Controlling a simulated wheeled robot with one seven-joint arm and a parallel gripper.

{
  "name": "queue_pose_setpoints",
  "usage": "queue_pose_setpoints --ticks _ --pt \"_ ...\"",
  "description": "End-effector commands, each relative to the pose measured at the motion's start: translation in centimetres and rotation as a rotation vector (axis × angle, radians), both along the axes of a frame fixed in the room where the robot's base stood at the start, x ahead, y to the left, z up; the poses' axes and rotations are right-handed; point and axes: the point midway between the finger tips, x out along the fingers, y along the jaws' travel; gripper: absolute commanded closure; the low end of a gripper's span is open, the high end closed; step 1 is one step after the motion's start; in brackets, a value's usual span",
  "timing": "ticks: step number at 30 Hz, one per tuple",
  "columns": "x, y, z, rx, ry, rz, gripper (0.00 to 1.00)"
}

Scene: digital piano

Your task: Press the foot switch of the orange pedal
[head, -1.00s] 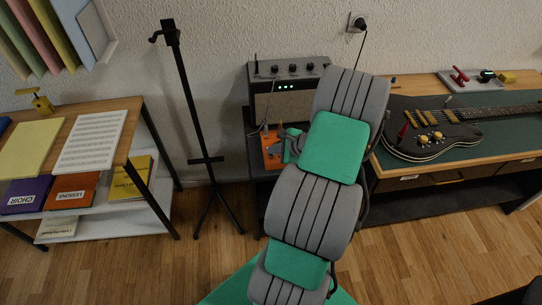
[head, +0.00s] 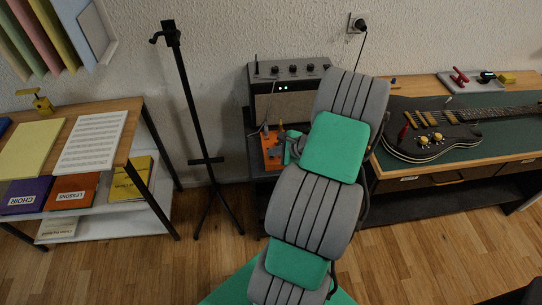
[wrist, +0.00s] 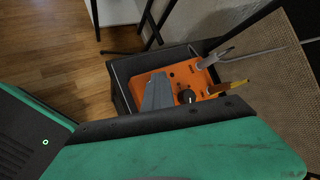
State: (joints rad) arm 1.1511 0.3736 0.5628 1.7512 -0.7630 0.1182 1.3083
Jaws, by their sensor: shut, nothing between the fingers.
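The orange pedal (head: 268,141) sits on a dark stand in front of the amplifier in the head view. In the wrist view the pedal (wrist: 213,104) shows its orange top, a black knob (wrist: 187,97) and two plugged-in cables. My gripper (wrist: 158,82) is shut and empty, its grey fingers pointing down over the left part of the pedal. Its tip in the head view (head: 276,150) overlaps the pedal. I cannot tell whether the fingertips touch it. The foot switch is not clearly visible; my fingers may hide it.
The amplifier (head: 312,105) stands close behind the pedal. A grey plug (wrist: 209,61) and a yellow plug (wrist: 222,89) stick out of the pedal's side. A black music stand (head: 190,100) is to the left, and a bench with a guitar (head: 435,132) to the right.

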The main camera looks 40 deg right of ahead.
Motion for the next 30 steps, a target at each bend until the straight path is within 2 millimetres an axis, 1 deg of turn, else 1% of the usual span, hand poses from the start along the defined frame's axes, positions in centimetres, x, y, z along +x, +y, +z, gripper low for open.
queue_pose_setpoints --ticks 1,8,11,15,24,26,30 --pt "-0.3 0.1 0.0 0.004 0.007 -0.002 1.00" --pt "-0.2 0.1 0.0 0.004 0.005 0.000 1.00" --pt "-0.1 0.1 0.8 0.002 0.004 0.000 1.00" --pt "-0.1 0.1 2.7 0.002 0.002 0.001 1.00" --pt "0.0 0.1 6.1 0.001 0.001 0.002 1.00" --pt "0.0 0.1 6.4 0.002 0.001 0.001 1.00" --pt "0.0 0.1 6.2 0.002 0.001 0.001 1.00"
